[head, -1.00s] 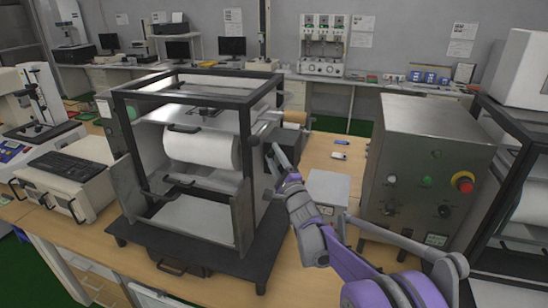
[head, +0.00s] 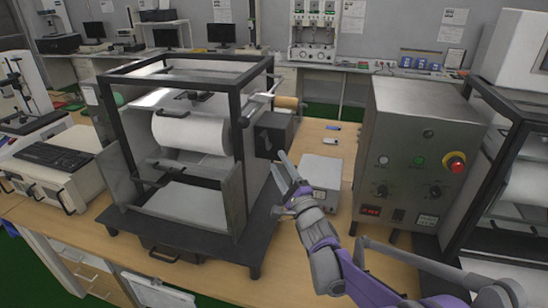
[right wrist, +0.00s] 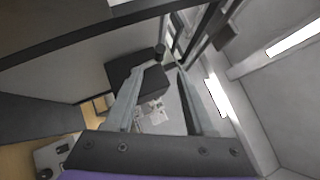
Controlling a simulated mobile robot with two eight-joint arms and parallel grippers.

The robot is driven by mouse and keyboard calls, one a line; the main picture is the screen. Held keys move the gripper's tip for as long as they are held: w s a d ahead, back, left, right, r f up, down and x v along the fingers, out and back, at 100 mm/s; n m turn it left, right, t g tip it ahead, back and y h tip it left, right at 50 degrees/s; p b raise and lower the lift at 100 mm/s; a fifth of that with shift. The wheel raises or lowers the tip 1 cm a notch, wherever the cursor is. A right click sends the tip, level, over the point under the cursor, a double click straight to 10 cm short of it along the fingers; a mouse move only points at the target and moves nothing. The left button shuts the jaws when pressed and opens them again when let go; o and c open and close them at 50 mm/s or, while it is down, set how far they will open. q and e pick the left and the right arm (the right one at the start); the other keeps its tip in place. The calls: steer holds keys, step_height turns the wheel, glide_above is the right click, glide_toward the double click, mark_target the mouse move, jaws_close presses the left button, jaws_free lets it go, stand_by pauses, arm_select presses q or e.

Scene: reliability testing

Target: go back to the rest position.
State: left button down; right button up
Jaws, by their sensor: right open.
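My right gripper (head: 287,169) has purple and grey links and comes in from the lower right of the head view. It is open and empty, in front of the dark box (head: 274,134) on the right side of the black-framed roller machine (head: 252,190). A gap shows between the fingers and that box. In the right wrist view the two fingers of the gripper (right wrist: 166,70) are apart with nothing between them. The dark box (right wrist: 122,68) shows behind the left finger there. My left gripper is not in the head view.
A grey control box (head: 405,140) with knobs and a red button stands right of my arm. A small pale box (head: 320,172) sits on the wooden table (head: 338,150) behind my gripper. Another black frame (head: 505,150) stands at far right. Little free room lies between the machines.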

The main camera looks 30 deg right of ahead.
steer(key=shift+s, duration=0.25)
stand_by(0.3)
steer(key=s+a+f+n+g+y, duration=0.1)
steer(key=a+n+g+y, duration=0.1)
steer(key=a+n+y, duration=0.45)
steer(key=s+a+f+n+g+y, duration=0.1)
steer(key=a+n, duration=0.2)
steer(key=a, duration=0.6)
steer(key=s+a+f+n+g+y, duration=0.3)
steer(key=s+a+f+n+g, duration=0.35)
steer(key=a, duration=0.25)
steer(key=s+a+f+n+g+h+p, duration=0.1)
steer(key=s+a+f+n+g+h, duration=0.2)
steer(key=s+f, duration=0.6)
steer(key=s+d+f+n+g+h, duration=0.3)
steer(key=s+d, duration=0.3)
steer(key=s, duration=0.2)
steer(key=shift+s+d+f+n+h, duration=0.25)
steer(key=shift+s+f+n+h, duration=0.15)
steer(key=shift+n+h, duration=0.35)
